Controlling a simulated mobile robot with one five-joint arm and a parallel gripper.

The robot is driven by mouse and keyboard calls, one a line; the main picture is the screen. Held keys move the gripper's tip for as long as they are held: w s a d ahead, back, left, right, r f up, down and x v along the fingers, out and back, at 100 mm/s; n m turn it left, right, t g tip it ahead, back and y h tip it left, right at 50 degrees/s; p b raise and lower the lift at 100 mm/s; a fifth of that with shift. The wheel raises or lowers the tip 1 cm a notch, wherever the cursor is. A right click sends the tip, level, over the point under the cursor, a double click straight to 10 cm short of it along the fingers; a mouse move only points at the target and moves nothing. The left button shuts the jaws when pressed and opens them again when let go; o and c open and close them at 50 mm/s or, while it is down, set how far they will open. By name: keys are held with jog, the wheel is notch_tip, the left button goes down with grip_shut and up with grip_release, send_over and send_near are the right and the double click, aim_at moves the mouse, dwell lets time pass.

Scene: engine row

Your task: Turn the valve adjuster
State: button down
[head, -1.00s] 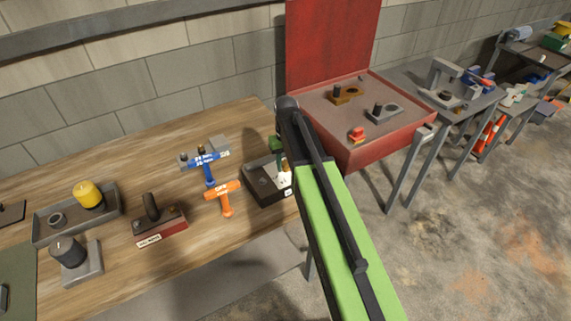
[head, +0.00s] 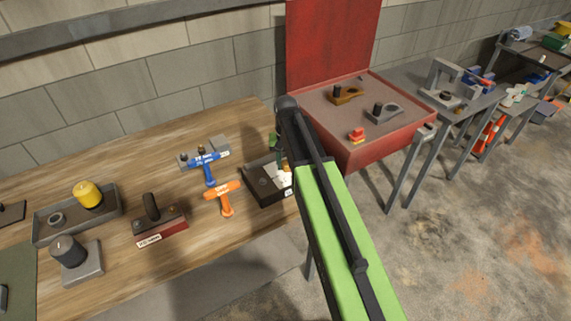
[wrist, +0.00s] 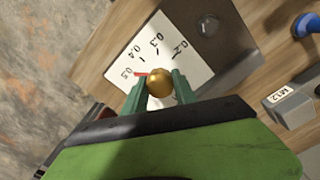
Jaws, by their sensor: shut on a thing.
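The valve adjuster shows in the wrist view as a round brass knob (wrist: 159,82) over a white dial plate (wrist: 172,36) marked 0.2, 0.3, 0.4 and 0.5. A short red pointer (wrist: 140,74) beside the knob points toward the 0.5 mark. My gripper (wrist: 160,88) has its two green fingers on either side of the knob and is shut on it. In the head view the dark tray (head: 262,187) of the adjuster stands at the bench's right end. My arm hides the knob and most of my gripper there.
A blue T-handled tool (head: 208,168) and an orange one (head: 225,198) lie left of the tray. A red-based block (head: 161,231) and a grey tray with a yellow cylinder (head: 88,194) stand farther left. An open red case (head: 362,155) is right of my arm.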

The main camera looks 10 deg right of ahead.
aim_at(286, 163)
jog(key=c, duration=1)
grip_release()
jog(key=shift+r, duration=0.1)
notch_tip(286, 163, up, 17)
jog(key=p, duration=1.7)
